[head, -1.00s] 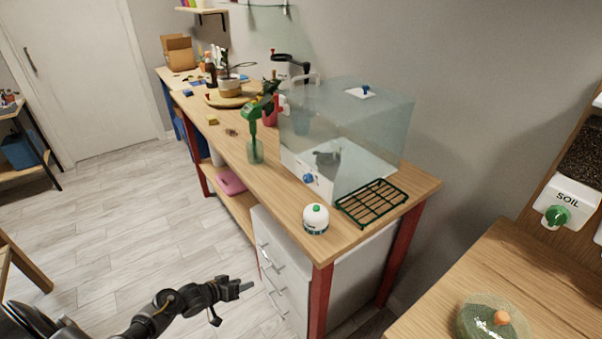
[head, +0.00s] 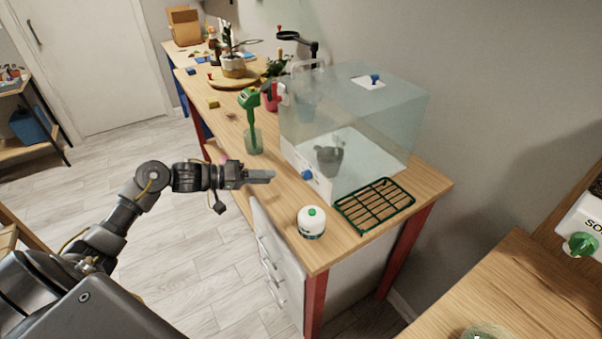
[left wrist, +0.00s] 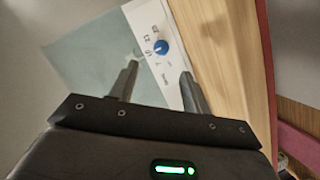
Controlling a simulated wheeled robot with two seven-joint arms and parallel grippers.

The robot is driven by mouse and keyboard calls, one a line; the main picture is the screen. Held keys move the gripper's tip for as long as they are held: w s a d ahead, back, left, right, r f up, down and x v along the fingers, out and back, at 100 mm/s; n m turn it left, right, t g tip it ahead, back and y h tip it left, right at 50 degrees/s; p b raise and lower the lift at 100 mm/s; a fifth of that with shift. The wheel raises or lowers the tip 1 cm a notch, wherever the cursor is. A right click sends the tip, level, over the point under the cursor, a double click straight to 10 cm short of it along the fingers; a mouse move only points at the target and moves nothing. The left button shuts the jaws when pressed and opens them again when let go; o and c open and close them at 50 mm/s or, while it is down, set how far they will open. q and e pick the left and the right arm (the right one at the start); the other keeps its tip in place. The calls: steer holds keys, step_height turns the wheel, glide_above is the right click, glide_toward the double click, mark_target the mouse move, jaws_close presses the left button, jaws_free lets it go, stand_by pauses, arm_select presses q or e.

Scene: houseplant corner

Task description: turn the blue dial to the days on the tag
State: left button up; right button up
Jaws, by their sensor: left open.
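The blue dial (head: 307,174) sits on the white front strip (head: 290,155) of a clear box (head: 350,120) on the wooden bench. In the left wrist view the blue dial (left wrist: 161,47) has marks printed around it, too small and slanted to read surely. My left gripper (head: 272,176) is in front of the dial, a short way left of it and apart from it. In the left wrist view its fingers (left wrist: 160,68) are spread and empty, with the dial beyond and between them. I cannot make out a tag with days. My right gripper is not in view.
A white pot with a green knob (head: 311,223) and a green wire rack (head: 375,205) stand near the bench's front corner. A green sprayer-like tool in a glass (head: 252,130) stands left of the box. A dark shape shows inside the box.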

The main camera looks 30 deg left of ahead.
mark_target(303, 176)
arm_select(q)
steer(key=shift+x, duration=2.15)
steer(key=p+x, duration=0.1)
steer(key=x, duration=0.4)
steer(key=shift+w+d+f, duration=0.2)
steer(key=shift+w+d, duration=0.05)
steer(key=shift+w, duration=0.15)
steer(key=c, duration=1)
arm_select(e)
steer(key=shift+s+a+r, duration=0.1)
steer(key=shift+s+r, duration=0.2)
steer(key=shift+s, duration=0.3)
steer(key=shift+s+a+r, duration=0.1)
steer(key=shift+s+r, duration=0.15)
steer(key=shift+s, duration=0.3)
arm_select(q)
steer(key=shift+r, duration=0.1)
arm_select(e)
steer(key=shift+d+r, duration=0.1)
